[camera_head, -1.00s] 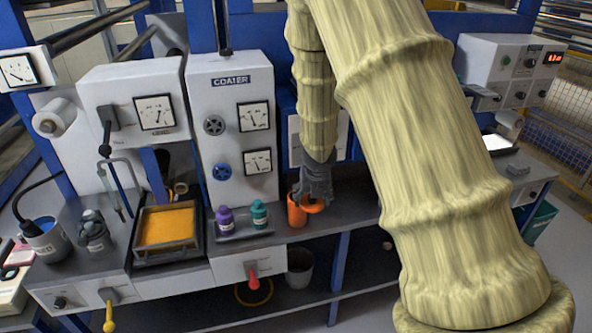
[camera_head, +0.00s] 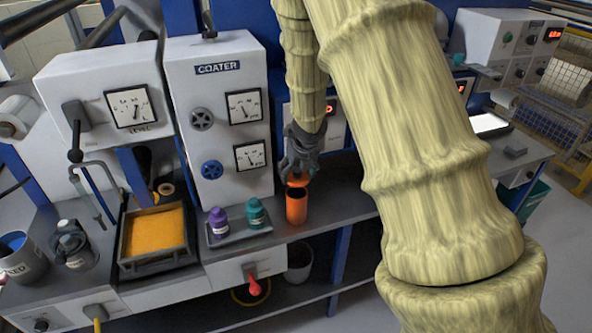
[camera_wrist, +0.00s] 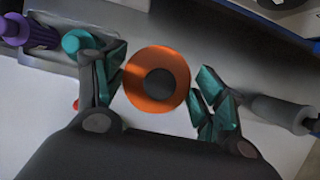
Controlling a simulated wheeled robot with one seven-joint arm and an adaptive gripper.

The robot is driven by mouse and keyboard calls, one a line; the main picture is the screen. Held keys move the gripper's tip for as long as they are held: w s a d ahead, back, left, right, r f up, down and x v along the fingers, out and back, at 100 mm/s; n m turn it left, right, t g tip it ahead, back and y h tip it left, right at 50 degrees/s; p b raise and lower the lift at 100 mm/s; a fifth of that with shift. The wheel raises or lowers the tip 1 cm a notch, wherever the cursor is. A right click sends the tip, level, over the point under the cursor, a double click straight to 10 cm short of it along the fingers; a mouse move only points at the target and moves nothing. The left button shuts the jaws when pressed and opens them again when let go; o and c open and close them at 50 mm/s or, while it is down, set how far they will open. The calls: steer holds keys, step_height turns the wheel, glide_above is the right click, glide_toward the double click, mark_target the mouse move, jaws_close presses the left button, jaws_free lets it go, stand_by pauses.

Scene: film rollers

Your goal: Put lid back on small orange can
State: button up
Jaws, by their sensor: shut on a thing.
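The small orange can (camera_head: 296,208) stands upright on the grey bench, right of the small tray with two bottles. My gripper (camera_head: 297,172) is just above the can, shut on the orange lid (camera_head: 298,181). The lid appears slightly above the can's top; the exact gap is hard to tell. In the wrist view, the round lid (camera_wrist: 158,56) with a dark centre lies between the teal-padded fingers of my gripper (camera_wrist: 162,76). In that view the can is hidden behind the lid.
A purple bottle (camera_head: 218,221) and a teal bottle (camera_head: 255,212) stand close left of the can. The coater cabinet (camera_head: 219,110) rises behind them. A tray of orange material (camera_head: 153,230) is farther left. The bench right of the can is clear.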

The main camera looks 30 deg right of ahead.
steer(key=shift+b+x, duration=0.6)
steer(key=shift+x, duration=0.4)
steer(key=shift+s+a+f+b, duration=0.1)
steer(key=shift+s+f+b, duration=0.05)
steer(key=shift+f+b, duration=0.7)
steer(key=shift+s+f+b, duration=0.1)
steer(key=shift+f+b, duration=0.7)
steer(key=shift+f, duration=0.05)
steer(key=shift+f, duration=0.15)
stand_by(0.4)
steer(key=o, duration=1.1)
steer(key=shift+c, duration=0.2)
steer(key=shift+o, duration=0.6)
steer(key=shift+r+p, duration=3.05)
steer(key=shift+r, duration=0.5)
